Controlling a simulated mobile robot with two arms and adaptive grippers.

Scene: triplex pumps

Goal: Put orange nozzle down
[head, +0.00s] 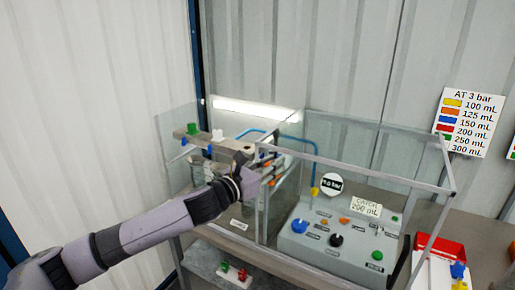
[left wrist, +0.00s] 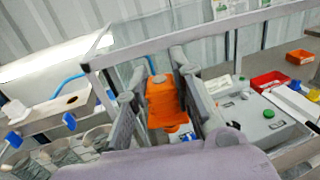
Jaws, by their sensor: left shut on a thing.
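The orange nozzle (left wrist: 163,100) stands between the two fingers of my left gripper (left wrist: 160,88) in the left wrist view, and the gripper is shut on it. In the head view my left gripper (head: 270,172) is at the glass-walled enclosure, close to the right end of the grey pump block (head: 222,150). Small orange parts show at the fingers there, but most of the nozzle is hidden. My right gripper is not in view.
The control box (head: 330,250) with coloured knobs is right of the gripper. Glass panels and a metal rail (head: 350,170) surround the area. Glass beakers (left wrist: 55,153) stand below the block. Red and green nozzles (head: 241,274) sit in front. A red bin (head: 447,250) is at right.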

